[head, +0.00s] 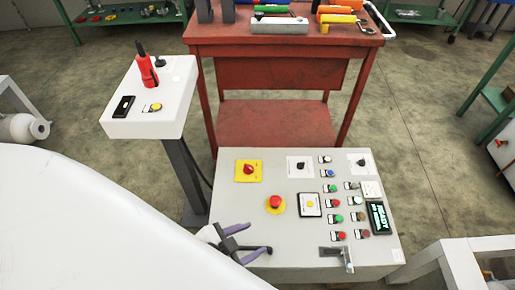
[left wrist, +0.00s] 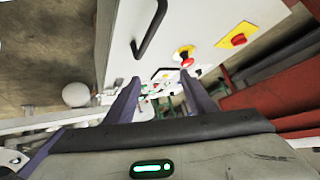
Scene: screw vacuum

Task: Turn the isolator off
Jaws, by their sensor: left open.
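The isolator (head: 248,170) is a red rotary knob on a yellow square plate at the upper left of the grey control panel (head: 228,205). It also shows in the left wrist view (left wrist: 238,39), at the upper right. My left gripper (head: 258,240) is open and empty over the panel's lower left corner, nearer to me than the isolator and apart from it. In the left wrist view its two fingers (left wrist: 163,92) point toward the panel. My right gripper is not in view.
A red emergency button (head: 275,202) on a yellow disc sits between the gripper and the isolator. Several buttons and a lit display (head: 379,218) fill the panel's right side. A white pedestal (head: 170,118) stands left, a red workbench (head: 280,45) behind.

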